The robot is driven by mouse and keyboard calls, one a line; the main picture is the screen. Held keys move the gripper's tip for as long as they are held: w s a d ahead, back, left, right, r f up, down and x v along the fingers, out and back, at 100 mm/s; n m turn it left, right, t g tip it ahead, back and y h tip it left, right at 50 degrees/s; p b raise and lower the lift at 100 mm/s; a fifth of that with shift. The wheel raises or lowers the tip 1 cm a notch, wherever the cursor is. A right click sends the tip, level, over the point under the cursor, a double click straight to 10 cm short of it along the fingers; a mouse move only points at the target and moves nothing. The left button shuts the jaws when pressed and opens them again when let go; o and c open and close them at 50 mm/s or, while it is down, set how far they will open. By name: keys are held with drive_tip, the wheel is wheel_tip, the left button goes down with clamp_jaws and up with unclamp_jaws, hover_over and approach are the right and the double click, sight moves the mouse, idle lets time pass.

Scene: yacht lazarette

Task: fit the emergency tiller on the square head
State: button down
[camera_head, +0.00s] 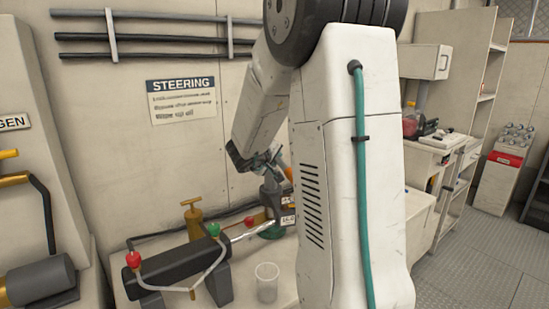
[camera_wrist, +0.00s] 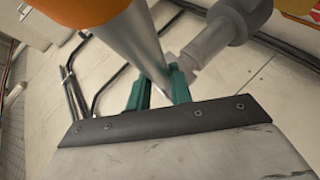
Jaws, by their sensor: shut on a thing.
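My gripper (camera_head: 262,166) is above the bench, beside the far end of the steering gear. In the wrist view, its green fingers (camera_wrist: 160,92) are shut around a grey metal bar (camera_wrist: 128,42) with an orange part towards the camera. I take this as the emergency tiller; its orange part (camera_head: 288,173) also shows in the head view. A thicker grey metal piece (camera_wrist: 212,40) adjoins the bar near the fingers. Below my gripper stands a dark post with a green base (camera_head: 271,232) and a white label. I cannot make out the square head or whether the tiller touches it.
A black cylinder (camera_head: 172,262) with a silver rod, red and green knobs and pipes lies on the bench left of the post. A brass pump (camera_head: 195,218) stands behind it. A clear cup (camera_head: 267,282) stands in front. My arm hides the bench's right part.

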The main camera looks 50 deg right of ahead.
drive_tip(key=shift+f, duration=0.6)
idle(0.4)
drive_tip(key=c, duration=1.2)
unclamp_jaws()
drive_tip(key=shift+o, duration=0.2)
drive_tip(key=shift+f, duration=0.1)
drive_tip(key=v, duration=0.7)
drive_tip(key=shift+a+r, duration=0.3)
drive_tip(key=shift+s, duration=0.1)
